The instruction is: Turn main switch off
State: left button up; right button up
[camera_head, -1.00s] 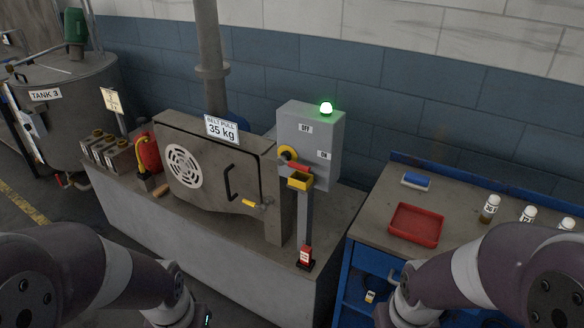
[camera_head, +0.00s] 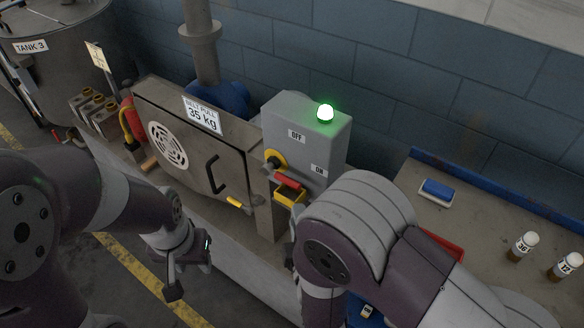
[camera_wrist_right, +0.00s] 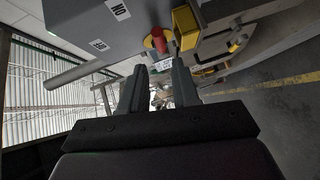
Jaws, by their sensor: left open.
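The main switch is a grey box (camera_head: 304,140) with an OFF label (camera_head: 297,136) above and an ON label (camera_head: 319,171) at lower right. Its yellow hub (camera_head: 275,160) carries a red handle (camera_head: 288,180) that points toward the ON side. A green lamp (camera_head: 325,113) on top is lit. In the right wrist view the red handle (camera_wrist_right: 158,42) lies just beyond the fingertips of my open right gripper (camera_wrist_right: 157,68), with nothing between them. My right arm hides that gripper in the head view. My left gripper (camera_head: 183,272) is open and empty, low at left-centre.
A yellow holder (camera_head: 291,196) sits right under the handle; it shows beside it in the right wrist view (camera_wrist_right: 186,28). A metal cabinet (camera_head: 190,150) with a black door handle stands to the left. A bench (camera_head: 480,215) with bottles is at right.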

aim_at(289, 185)
jog(key=p+x, duration=0.1)
jog(key=x, duration=0.9)
jog(key=shift+w, duration=0.15)
jog(key=shift+w+a+p, duration=0.15)
jog(key=shift+w+p, duration=0.05)
jog(key=shift+p, duration=0.1)
pick_arm(q)
jog(key=shift+s+a+r, duration=0.1)
jog(key=shift+s+r, duration=0.1)
jog(key=shift+r, duration=0.25)
jog(key=shift+s+a+r, duration=0.1)
jog(key=shift+s+r, duration=0.05)
jog(key=shift+r, duration=0.3)
pick_arm(e)
jog(key=shift+w, duration=0.1)
pick_arm(q)
jog(key=shift+w+d, duration=0.1)
jog(key=shift+w, duration=0.05)
pick_arm(e)
jog(key=shift+w, duration=0.1)
grip_shut()
pick_arm(q)
jog(key=shift+r, duration=0.1)
